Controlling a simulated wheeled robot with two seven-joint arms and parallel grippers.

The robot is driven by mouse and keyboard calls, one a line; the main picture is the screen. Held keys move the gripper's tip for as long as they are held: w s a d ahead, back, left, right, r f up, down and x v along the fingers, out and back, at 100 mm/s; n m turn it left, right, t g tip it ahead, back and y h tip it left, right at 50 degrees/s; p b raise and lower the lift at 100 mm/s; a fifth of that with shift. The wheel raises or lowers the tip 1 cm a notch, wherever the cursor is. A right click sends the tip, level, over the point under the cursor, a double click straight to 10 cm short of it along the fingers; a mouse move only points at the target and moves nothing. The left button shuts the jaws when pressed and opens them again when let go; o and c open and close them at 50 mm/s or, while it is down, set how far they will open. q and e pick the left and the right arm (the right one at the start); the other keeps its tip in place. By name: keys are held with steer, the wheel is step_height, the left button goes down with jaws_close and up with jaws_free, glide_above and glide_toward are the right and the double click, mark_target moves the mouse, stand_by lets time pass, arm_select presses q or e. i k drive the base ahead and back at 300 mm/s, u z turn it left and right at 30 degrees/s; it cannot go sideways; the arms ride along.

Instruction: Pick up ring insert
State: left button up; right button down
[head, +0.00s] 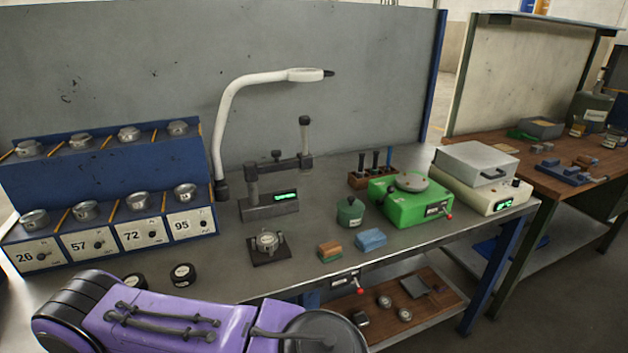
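I cannot tell for sure which thing is the ring insert. Round metal cup-like parts sit on two tiers of the blue rack (105,165) at left; one lower part (185,192) is above the label 95. A small round metal part (267,240) sits in a dark fixture (270,256) at the middle of the bench. Two short black round pieces, one of them here (183,273), lie at the bench's front left. A purple arm link of mine covers the lower left. Neither of my grippers shows.
On the metal bench (225,270) stand a gauge stand (268,205), a white lamp (232,110), a green machine (410,203), a green pot (350,212), a blue block (371,239) and a white instrument (480,190). A lower shelf (430,312) holds small parts.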

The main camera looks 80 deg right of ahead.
mark_target(264, 239)
steer(key=z, duration=2.45)
